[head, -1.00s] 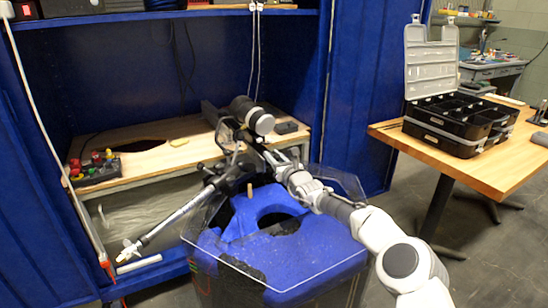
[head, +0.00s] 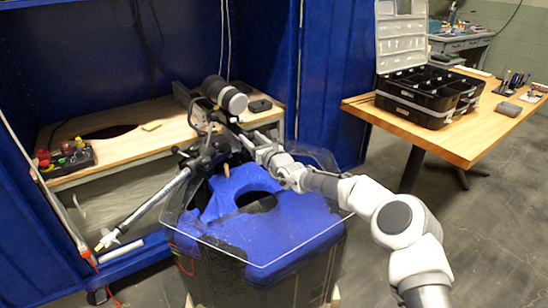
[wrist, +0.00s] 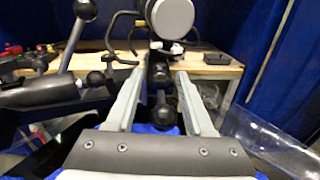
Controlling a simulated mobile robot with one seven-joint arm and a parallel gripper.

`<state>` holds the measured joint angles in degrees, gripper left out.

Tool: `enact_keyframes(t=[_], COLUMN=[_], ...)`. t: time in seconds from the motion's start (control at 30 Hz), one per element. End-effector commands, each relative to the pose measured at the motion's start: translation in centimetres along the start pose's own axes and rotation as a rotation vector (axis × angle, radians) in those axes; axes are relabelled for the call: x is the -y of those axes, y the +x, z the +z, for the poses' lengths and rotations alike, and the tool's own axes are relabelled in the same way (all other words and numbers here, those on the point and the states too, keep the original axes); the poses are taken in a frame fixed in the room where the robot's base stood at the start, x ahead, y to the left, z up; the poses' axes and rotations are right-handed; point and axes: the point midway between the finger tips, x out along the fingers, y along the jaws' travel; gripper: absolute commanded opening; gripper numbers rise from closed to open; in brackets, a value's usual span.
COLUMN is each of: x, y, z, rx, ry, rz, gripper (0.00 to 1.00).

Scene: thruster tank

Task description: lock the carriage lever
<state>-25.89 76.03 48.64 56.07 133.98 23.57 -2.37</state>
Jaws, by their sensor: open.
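My gripper shows in the wrist view (wrist: 160,78) with its two grey fingers apart. A black ball-ended lever (wrist: 160,114) appears in the gap between the fingers, nearer their bases; no finger clearly touches it. It looks like the carriage lever, but I cannot be sure, as other black ball knobs (wrist: 97,79) stand to the left. The dark carriage with a grey-and-black cylinder (wrist: 172,14) is straight ahead. In the head view the cylinder (head: 225,94) sits above the tank (head: 290,220), and my arm reaches to the carriage. The fingertips and lever are too small to make out there.
A long silver rod (head: 145,210) slopes down left from the carriage. A clear panel (head: 190,232) surrounds the blue tank top. A wooden bench (head: 95,145) with a button box (head: 68,158) lies behind. A table (head: 470,140) with an open black case (head: 425,95) stands right.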

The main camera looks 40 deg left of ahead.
Motion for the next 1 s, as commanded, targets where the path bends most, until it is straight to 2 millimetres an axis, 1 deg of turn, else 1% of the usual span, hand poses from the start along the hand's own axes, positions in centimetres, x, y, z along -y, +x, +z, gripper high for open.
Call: enact_keyframes(t=[0.1,0.47,0.8,1.0], x=[0.0,0.1,0.0,0.0], y=[-1.3,-5.8,-10.8,-13.4], z=[0.3,0.1,0.1,0.0], rx=[-0.001,-0.003,-0.004,-0.003], ry=[-0.002,0.000,-0.001,0.000], rz=[0.000,-0.002,-0.002,-0.002], gripper=[0.53,0.53,0.53,0.53])
